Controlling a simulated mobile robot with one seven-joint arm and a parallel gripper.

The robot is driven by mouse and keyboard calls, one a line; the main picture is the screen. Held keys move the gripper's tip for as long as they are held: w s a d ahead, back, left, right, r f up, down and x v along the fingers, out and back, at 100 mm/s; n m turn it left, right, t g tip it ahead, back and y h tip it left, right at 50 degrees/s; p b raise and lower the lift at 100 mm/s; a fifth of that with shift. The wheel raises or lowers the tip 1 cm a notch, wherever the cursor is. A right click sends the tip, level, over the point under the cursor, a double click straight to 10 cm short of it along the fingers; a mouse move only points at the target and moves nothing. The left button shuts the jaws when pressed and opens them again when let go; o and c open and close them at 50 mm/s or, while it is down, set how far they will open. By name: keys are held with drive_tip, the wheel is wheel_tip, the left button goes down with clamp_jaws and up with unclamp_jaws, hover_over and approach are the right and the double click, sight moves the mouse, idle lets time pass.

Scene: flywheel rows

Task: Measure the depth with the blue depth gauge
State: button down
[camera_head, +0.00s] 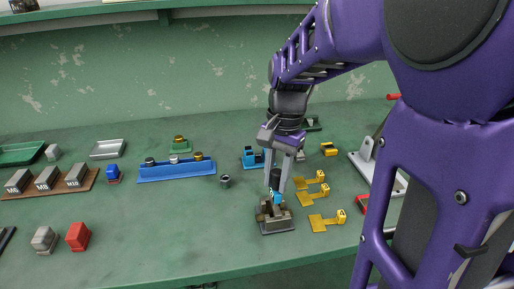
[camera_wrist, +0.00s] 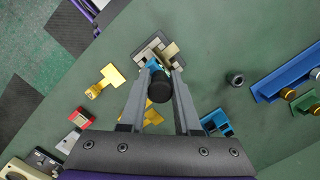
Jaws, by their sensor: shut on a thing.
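The blue depth gauge (camera_head: 277,198) has a small blue body and a black round top. My gripper (camera_head: 276,188) points down and is shut on it, one finger on each side. In the wrist view, the gauge's black top (camera_wrist: 160,89) sits between the fingers of my gripper (camera_wrist: 164,72), with a bit of blue beyond it. Directly below is a grey-brown stepped block (camera_head: 275,216) on a dark base, also seen in the wrist view (camera_wrist: 150,48). The gauge's lower end overlaps the block's top; I cannot tell whether it touches.
Several yellow brackets (camera_head: 322,222) lie close to the right of the block. A blue holder (camera_head: 250,160) stands behind, and a dark ring (camera_head: 225,181) lies to the left. A long blue rack (camera_head: 176,171) is farther left. The table's front-left middle is clear.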

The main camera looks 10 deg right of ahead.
idle(0.4)
drive_tip(key=shift+r+p, duration=2.95)
drive_tip(key=shift+r, duration=0.05)
